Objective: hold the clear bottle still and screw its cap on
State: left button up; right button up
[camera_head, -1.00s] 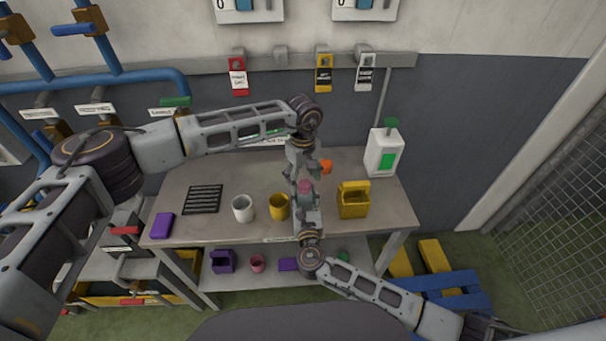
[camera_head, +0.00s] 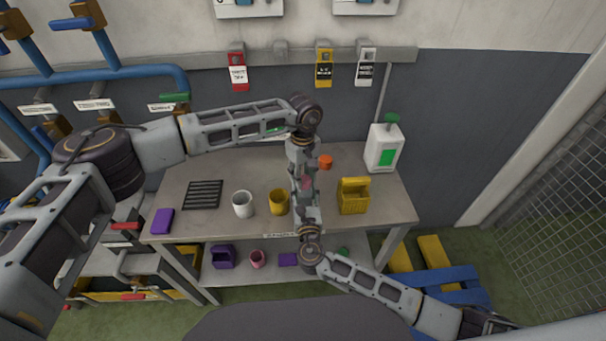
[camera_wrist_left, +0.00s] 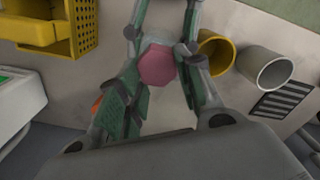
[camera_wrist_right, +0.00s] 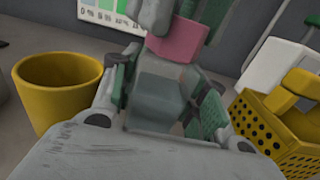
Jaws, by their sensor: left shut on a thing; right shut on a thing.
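The pink cap (camera_head: 307,184) shows between my two grippers over the table. In the left wrist view the cap (camera_wrist_left: 158,67) has a many-sided top and sits between the green finger pads. My left gripper (camera_head: 303,177) comes down from above and is shut on the cap. My right gripper (camera_head: 307,196) comes from the front and is shut on the clear bottle. In the right wrist view the bottle (camera_wrist_right: 160,97) is grey and see-through, with the pink cap (camera_wrist_right: 178,42) directly above it. I cannot tell how far the threads are engaged.
A yellow cup (camera_head: 278,203) and a white cup (camera_head: 243,204) stand left of the grippers. A yellow caddy (camera_head: 353,197) stands right. An orange piece (camera_head: 325,162) and a white container (camera_head: 384,147) are behind. A black grille (camera_head: 203,194) and a purple block (camera_head: 162,221) lie left.

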pick_arm(q)
jog(key=shift+m, duration=0.3)
jog(key=shift+c, duration=0.2)
jog(key=shift+d+m, duration=0.2)
jog(key=shift+m, duration=2.5)
jog(key=shift+m, duration=0.3)
jog(key=shift+d+m, duration=0.15)
jog(key=shift+m, duration=1.35)
jog(key=shift+m, duration=0.5)
jog(key=o, duration=1.2)
